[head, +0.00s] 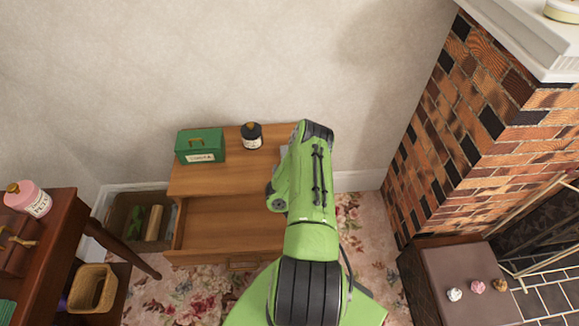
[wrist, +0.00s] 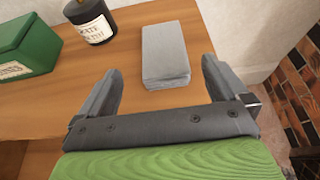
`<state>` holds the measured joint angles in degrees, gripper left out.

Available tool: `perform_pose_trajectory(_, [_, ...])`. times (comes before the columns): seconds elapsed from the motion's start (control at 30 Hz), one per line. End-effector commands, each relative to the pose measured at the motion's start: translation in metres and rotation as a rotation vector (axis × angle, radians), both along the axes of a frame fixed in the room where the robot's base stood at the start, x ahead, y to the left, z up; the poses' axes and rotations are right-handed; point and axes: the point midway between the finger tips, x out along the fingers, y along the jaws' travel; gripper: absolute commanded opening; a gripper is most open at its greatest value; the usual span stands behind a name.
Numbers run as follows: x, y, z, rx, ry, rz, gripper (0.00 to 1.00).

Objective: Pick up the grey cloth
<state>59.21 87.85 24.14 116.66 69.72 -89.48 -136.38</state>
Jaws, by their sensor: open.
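The grey cloth (wrist: 166,54) is a folded, block-like rectangle lying flat on the top of the wooden cabinet, near its right end. In the head view my arm covers nearly all of it; only a pale sliver (head: 285,152) shows beside the arm. My gripper (wrist: 160,88) is open and empty in the wrist view. Its two fingers point toward the cloth, one on either side of its near end. The cloth lies just beyond and between the fingertips, with no contact visible. The gripper's fingers are hidden in the head view.
A green box (head: 200,145) and a dark labelled jar (head: 251,135) stand on the cabinet top (head: 228,172) left of the cloth. The cabinet's drawer (head: 225,225) is open below. A wall is behind; the brick fireplace (head: 480,120) is at right.

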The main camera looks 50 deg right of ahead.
Motion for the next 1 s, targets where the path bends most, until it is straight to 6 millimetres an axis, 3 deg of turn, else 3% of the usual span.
perform_pose_trajectory(0.17, [0.006,-0.005,-0.014,0.004,0.016,0.008,1.0])
perform_pose_trajectory(0.57, [0.02,-0.023,-0.013,-0.002,0.002,0.001,1.0])
perform_pose_trajectory(1.0, [0.046,-0.056,-0.028,-0.001,-0.001,0.0,1.0])
